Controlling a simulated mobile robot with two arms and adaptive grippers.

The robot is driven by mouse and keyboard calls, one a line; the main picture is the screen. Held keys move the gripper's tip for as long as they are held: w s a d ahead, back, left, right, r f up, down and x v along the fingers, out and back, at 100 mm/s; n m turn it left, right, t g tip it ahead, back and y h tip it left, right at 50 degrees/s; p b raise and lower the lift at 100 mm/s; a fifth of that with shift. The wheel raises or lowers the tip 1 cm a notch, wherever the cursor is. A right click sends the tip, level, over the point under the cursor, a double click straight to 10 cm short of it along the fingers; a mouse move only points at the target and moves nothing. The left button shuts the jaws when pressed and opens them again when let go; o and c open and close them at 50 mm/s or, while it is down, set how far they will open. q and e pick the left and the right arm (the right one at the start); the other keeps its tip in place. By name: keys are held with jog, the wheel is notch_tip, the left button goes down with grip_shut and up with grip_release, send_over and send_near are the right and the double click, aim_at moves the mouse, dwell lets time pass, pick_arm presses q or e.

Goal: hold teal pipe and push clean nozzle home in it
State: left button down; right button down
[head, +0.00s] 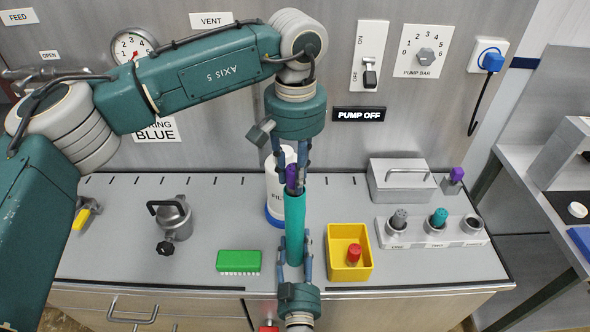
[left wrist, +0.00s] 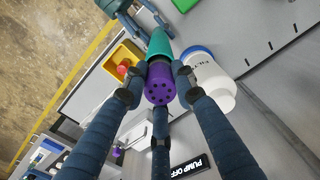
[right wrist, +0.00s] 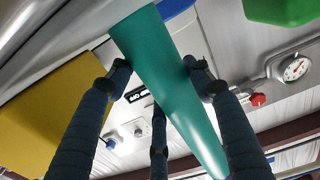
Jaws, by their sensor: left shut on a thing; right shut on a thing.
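The teal pipe (head: 295,222) stands near upright above the middle of the bench. My right gripper (head: 294,238) is shut on its lower part from below; the pipe also runs between its fingers in the right wrist view (right wrist: 165,75). My left gripper (head: 291,172) comes from above and is shut on the purple nozzle (head: 291,177). In the left wrist view the nozzle (left wrist: 160,88) shows a face with several holes and lines up with the pipe's end (left wrist: 158,44). It meets the pipe mouth; how deep it sits I cannot tell.
A white bottle (head: 274,190) stands close behind the pipe. A yellow bin (head: 363,270) with a red nozzle (head: 354,253) is to the right, a green brush (head: 238,261) to the left. A rack (head: 420,236) holds grey and teal nozzles.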

pick_arm(q)
jog(key=shift+f, duration=0.9)
pick_arm(e)
jog(key=shift+s+f, duration=0.2)
jog(key=shift+f, duration=0.25)
pick_arm(q)
jog(key=c, duration=1.3)
grip_release()
notch_tip(320, 180, up, 12)
jog(key=shift+s, duration=0.1)
pick_arm(e)
jog(key=c, duration=1)
grip_release()
jog(key=shift+r, duration=0.1)
jog(key=shift+c, duration=0.2)
jog(key=o, duration=0.3)
jog(key=shift+w, duration=0.1)
pick_arm(q)
jog(key=shift+f, duration=0.1)
pick_arm(e)
jog(key=shift+o, duration=0.2)
jog(key=shift+w+r, duration=0.1)
jog(key=shift+r, duration=0.05)
